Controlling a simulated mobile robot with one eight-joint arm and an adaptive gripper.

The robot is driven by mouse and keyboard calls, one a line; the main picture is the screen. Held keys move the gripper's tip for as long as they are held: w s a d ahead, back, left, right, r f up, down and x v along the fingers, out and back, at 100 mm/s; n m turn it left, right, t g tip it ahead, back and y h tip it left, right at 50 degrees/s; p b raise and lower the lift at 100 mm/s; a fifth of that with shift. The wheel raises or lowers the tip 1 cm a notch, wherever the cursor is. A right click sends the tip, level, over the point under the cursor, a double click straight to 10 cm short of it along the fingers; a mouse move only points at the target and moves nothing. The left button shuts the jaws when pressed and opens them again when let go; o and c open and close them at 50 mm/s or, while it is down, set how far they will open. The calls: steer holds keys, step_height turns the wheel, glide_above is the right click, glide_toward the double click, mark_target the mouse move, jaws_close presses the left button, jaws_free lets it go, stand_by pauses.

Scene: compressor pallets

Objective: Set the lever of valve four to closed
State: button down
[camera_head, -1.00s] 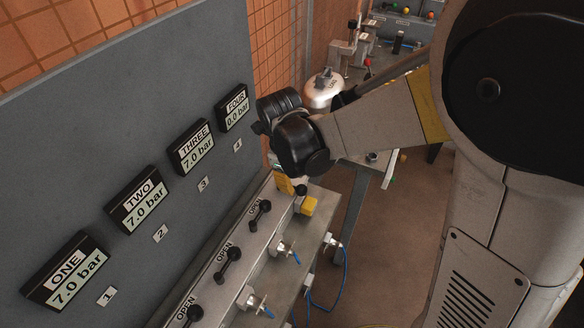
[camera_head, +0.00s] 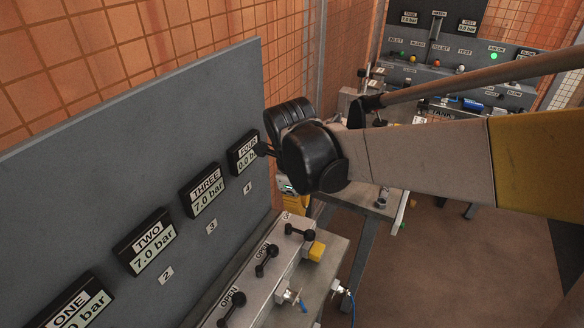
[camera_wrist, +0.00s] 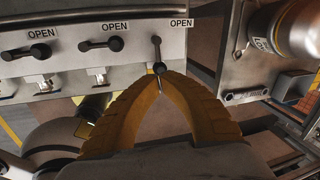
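The valve four lever (camera_wrist: 157,55) is the rightmost black lever on the pale valve block, under an OPEN label in the wrist view. There its handle hangs down from the label, unlike the sideways levers to its left. It also shows at the far end of the block in the head view (camera_head: 300,232). My gripper (camera_wrist: 160,82) has its yellow fingers together at the tips, right at the lever's knob. I cannot tell if they touch it. No gap shows between the tips. The valve four gauge (camera_head: 243,154) reads 0.0 bar and is partly covered by my wrist.
Two more levers, (camera_wrist: 40,52) and (camera_wrist: 115,44), stand left of it under OPEN labels. The gauges for two (camera_head: 145,243) and three (camera_head: 203,190) read 7.0 bar. A metal bench with a canister (camera_wrist: 285,35) stands to the right. Open floor (camera_head: 440,260) lies in front.

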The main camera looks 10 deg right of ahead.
mark_target(300, 233)
steer(key=w+d+n+t+y+p, duration=0.1)
steer(key=w+d+n+p, duration=0.1)
steer(key=n, duration=1)
steer(key=w+d+n+t+p, duration=0.1)
steer(key=w+n+p, duration=0.15)
steer(key=n, duration=0.95)
steer(key=b+x, duration=0.5)
steer(key=x, duration=0.6)
steer(key=shift+w+f, duration=0.1)
steer(key=s+b, duration=0.1)
steer(key=s, duration=0.2)
steer(key=shift+s+d+f, duration=0.1)
steer(key=shift+s, duration=0.4)
steer(key=shift+s, duration=0.1)
steer(key=shift+s+f, duration=0.15)
steer(key=shift+s, duration=0.45)
